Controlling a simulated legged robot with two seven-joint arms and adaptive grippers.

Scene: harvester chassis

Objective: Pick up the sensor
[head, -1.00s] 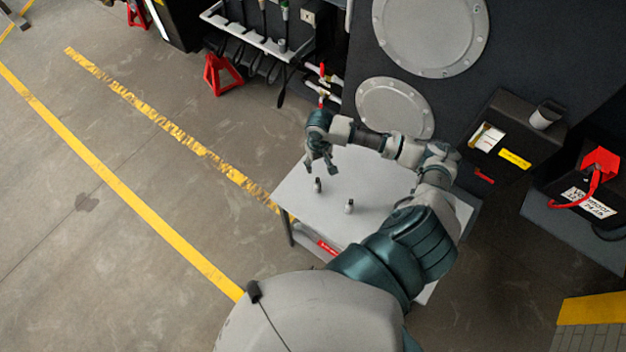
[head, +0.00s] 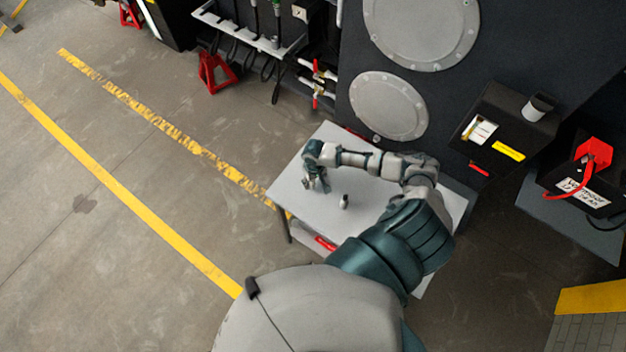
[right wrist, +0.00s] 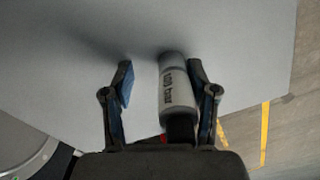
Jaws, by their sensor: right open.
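A small grey cylindrical sensor (right wrist: 175,88) with printed text and a dark end shows between the fingers of my right gripper (right wrist: 160,85) in the right wrist view, closer to the right finger. A clear gap separates it from the left finger. In the head view my open right gripper (head: 316,184) is low over the far left part of the grey table (head: 290,192) and hides that sensor. A second small sensor (head: 344,201) stands upright on the table to the right of the gripper. My left gripper is not in view.
Behind the table stands a dark chassis wall with round covers (head: 389,106). A black box with a yellow label (head: 508,150) juts out at right. A red jack stand (head: 216,72) is on the floor. The floor left of the table is open.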

